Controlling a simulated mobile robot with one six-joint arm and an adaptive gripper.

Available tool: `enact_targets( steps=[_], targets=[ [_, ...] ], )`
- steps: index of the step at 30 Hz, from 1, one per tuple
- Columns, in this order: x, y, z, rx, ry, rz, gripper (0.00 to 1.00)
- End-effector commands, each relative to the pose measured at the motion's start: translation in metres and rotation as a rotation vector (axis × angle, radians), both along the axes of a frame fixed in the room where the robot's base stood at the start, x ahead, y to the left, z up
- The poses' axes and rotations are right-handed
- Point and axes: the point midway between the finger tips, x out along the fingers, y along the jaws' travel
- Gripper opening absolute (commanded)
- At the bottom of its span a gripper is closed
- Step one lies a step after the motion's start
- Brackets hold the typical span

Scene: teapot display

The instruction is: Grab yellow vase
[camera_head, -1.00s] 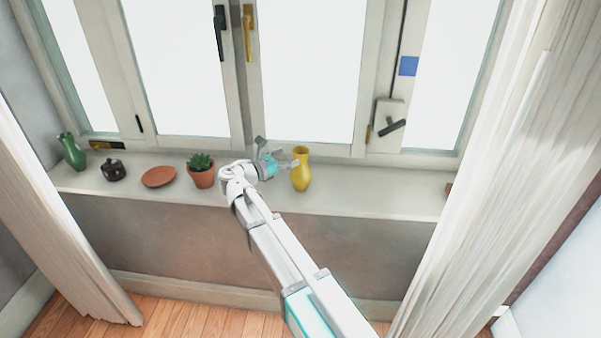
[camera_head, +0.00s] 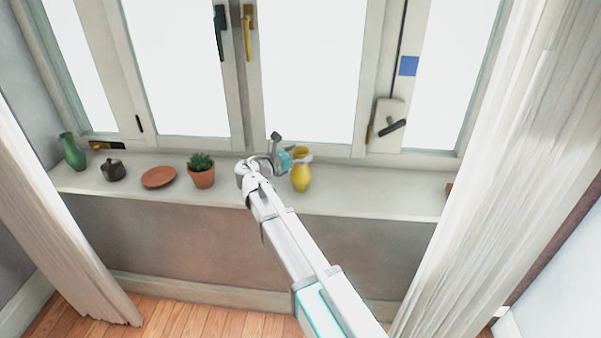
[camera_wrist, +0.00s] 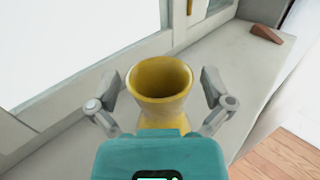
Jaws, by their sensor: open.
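The yellow vase (camera_head: 302,178) stands upright on the windowsill, right of the potted plant. My gripper (camera_head: 304,158) is at the upper part of the vase, reaching in from the left. In the wrist view the vase (camera_wrist: 160,82) shows its open round mouth and neck. The two fingers of my gripper (camera_wrist: 162,88) are spread, one on each side of the neck, with a gap visible on both sides. The lower body of the vase is hidden behind the teal gripper housing in the wrist view.
The windowsill (camera_head: 375,190) right of the vase is clear up to a small brown object (camera_wrist: 265,33). A potted plant (camera_head: 202,175), terracotta saucer (camera_head: 158,177), dark lidded pot (camera_head: 113,170) and green vase (camera_head: 72,152) stand to the left. The window frame (camera_head: 310,148) is close behind.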

Motion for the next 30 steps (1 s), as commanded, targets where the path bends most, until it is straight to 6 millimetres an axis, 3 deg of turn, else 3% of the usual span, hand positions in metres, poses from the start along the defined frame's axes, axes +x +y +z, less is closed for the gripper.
enact_targets(
  steps=[2,15,30],
  targets=[
    [-0.0001,0.0001,0.0000,0.000,0.000,0.000,0.96],
    [-0.0001,0.0002,0.0000,0.000,0.000,0.000,0.15],
    [-0.0003,0.0014,0.0061,-0.001,-0.001,0.001,0.13]
  ],
)
